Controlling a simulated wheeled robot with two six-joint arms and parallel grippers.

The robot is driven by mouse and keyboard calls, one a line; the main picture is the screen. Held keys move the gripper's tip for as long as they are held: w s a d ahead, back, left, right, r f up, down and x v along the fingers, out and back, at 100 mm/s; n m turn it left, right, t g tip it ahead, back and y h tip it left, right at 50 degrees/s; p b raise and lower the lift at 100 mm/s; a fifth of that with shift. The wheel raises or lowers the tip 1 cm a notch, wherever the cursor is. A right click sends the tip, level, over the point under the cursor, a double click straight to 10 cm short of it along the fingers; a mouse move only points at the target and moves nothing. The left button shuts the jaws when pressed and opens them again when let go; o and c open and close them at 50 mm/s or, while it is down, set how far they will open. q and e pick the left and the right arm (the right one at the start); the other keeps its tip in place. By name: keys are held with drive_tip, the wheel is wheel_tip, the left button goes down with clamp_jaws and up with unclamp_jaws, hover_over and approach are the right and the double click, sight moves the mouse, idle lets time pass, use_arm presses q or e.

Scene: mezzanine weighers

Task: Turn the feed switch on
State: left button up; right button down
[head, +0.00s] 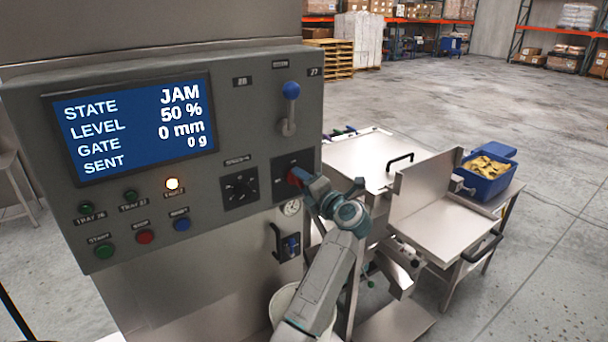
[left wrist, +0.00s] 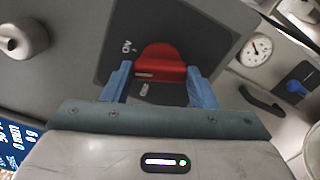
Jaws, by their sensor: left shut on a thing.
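The red switch handle (head: 293,181) sits on a dark square plate at the right end of the grey control panel (head: 240,110). My left gripper (head: 300,175) reaches it from the lower right. In the left wrist view the red handle (left wrist: 160,60) stands between the two blue fingers of the left gripper (left wrist: 161,72), which is shut on it. Whether the switch stands at on or off I cannot tell. The display (head: 135,130) reads JAM, 50 %, 0 mm, 0 g. My right gripper is not in view.
A dark rotary knob (head: 240,190) and a blue-tipped lever (head: 290,105) are close to the switch. Below the switch are a gauge (head: 291,208) and a black handle (head: 276,242). Steel tables and a blue bin (head: 487,180) stand at right.

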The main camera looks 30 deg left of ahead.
use_arm(q)
drive_tip(key=shift+m+p, duration=0.9)
drive_tip(key=shift+m, duration=1.2)
drive_tip(key=o, duration=1)
